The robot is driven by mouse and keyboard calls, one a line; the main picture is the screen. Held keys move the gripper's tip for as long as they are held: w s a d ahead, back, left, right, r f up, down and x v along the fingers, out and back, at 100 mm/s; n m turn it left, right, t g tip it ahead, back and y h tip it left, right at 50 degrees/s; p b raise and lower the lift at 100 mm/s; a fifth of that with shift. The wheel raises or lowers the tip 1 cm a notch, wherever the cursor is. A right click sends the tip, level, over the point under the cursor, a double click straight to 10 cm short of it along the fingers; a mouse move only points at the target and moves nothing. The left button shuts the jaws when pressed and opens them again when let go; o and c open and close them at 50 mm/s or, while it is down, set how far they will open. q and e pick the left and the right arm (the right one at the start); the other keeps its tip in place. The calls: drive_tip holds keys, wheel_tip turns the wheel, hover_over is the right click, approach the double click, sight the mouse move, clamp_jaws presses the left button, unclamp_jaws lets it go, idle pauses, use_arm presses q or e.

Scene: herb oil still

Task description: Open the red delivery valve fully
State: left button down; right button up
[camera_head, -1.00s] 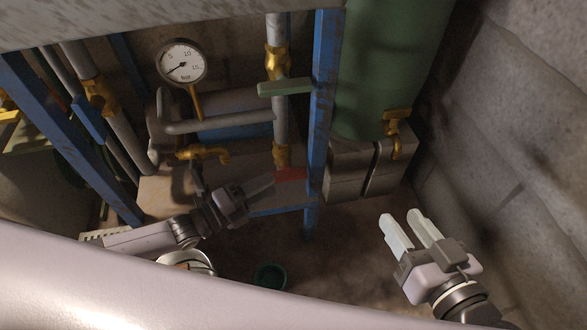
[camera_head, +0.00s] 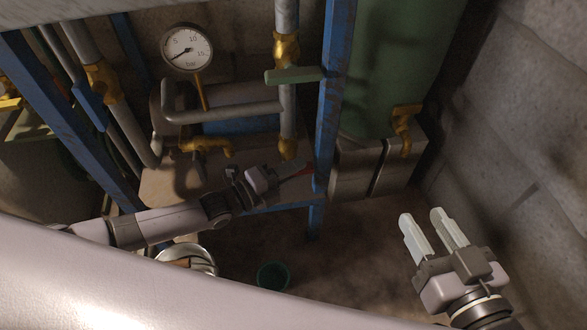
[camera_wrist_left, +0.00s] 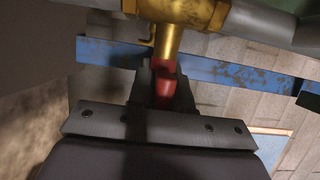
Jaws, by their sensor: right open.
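The red delivery valve's lever (camera_head: 308,171) shows as a short red strip below the brass valve body (camera_head: 288,148), beside the blue post. My left gripper (camera_head: 290,172) is at the lever and hides part of it. In the left wrist view the red lever (camera_wrist_left: 165,84) lies between the dark fingers (camera_wrist_left: 164,92), which look closed on it, under the brass valve and its stem. My right gripper (camera_head: 435,232) is open and empty, well to the right, away from the valve.
A blue post (camera_head: 327,110) stands just right of the lever. A green-handled valve (camera_head: 295,75) is above on the same pipe. A pressure gauge (camera_head: 187,48) is at upper left. A green bucket (camera_head: 273,276) is on the floor; floor near my right gripper is clear.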

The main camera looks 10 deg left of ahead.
use_arm(q)
drive_tip(key=shift+w+n+t+h, duration=0.1)
drive_tip(key=shift+n+t+h, duration=1.25)
drive_tip(key=shift+t, duration=0.75)
drive_tip(key=c, duration=1.1)
unclamp_jaws()
